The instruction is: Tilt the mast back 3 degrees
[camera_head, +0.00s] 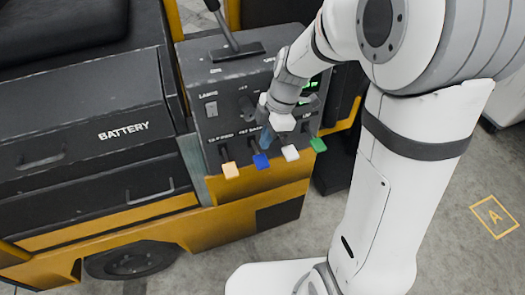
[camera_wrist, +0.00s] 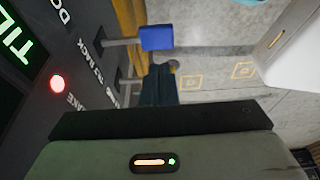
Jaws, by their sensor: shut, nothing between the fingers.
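My gripper (camera_head: 268,137) is shut and empty, in front of the panel just above the blue knob. In the wrist view the shut fingers (camera_wrist: 158,85) lie beside a blue knob (camera_wrist: 157,38), with a visible gap. Another lever is partly hidden behind the fingers. A green-lit display (camera_wrist: 15,40) shows only "TIL"; its full reading is cut off.
A red lamp (camera_wrist: 57,84) glows on the panel. A tall black lever (camera_head: 225,30) stands on the panel top. Drawers marked "BATTERY" (camera_head: 123,130) are at left. Concrete floor with a yellow "A" marking (camera_head: 495,216) is clear at right.

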